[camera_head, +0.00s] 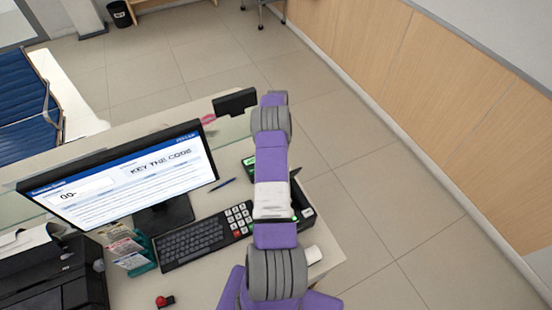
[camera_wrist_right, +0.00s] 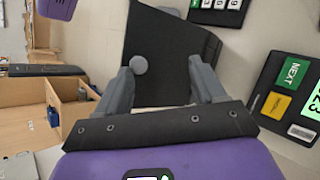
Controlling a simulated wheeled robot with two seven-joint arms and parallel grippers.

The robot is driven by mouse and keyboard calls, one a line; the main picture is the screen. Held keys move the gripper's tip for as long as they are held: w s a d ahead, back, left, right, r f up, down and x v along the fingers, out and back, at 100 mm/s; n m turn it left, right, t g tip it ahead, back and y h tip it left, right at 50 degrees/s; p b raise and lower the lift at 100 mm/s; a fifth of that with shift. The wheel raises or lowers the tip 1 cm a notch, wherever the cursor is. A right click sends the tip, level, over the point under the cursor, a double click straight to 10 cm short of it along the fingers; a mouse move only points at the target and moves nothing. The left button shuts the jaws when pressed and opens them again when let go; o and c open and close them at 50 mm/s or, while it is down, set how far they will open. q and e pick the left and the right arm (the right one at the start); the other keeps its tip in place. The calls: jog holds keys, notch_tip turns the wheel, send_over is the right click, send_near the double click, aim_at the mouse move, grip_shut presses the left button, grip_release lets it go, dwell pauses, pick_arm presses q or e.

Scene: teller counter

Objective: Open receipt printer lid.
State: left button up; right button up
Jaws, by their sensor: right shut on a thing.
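The receipt printer (camera_head: 303,212) is a dark box on the counter's right part in the head view, mostly hidden behind my right arm. A dark pointed edge (camera_head: 296,173) shows just above it; I cannot tell for sure that it is the lid. In the right wrist view a black lid-like panel (camera_wrist_right: 165,50) with a round grey knob (camera_wrist_right: 139,65) lies between the fingers of my right gripper (camera_wrist_right: 165,84). The gripper is shut on this lid, with the left finger close to the knob. The exact contact and lid angle are unclear. My left gripper is out of view.
A monitor (camera_head: 125,170), a keyboard (camera_head: 200,240) and a number keypad (camera_head: 238,217) stand left of my right arm. A panel with a green NEXT button (camera_wrist_right: 294,72) lies right of the gripper in the wrist view. Clear floor (camera_head: 400,210) lies right of the counter.

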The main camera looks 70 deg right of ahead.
jog(key=shift+w+f, duration=0.15)
jog(key=shift+f, duration=0.25)
jog(key=shift+r, duration=0.15)
notch_tip(320, 180, up, 11)
jog(key=shift+s+f+b, duration=0.2)
jog(key=shift+b, duration=0.25)
dwell(0.4)
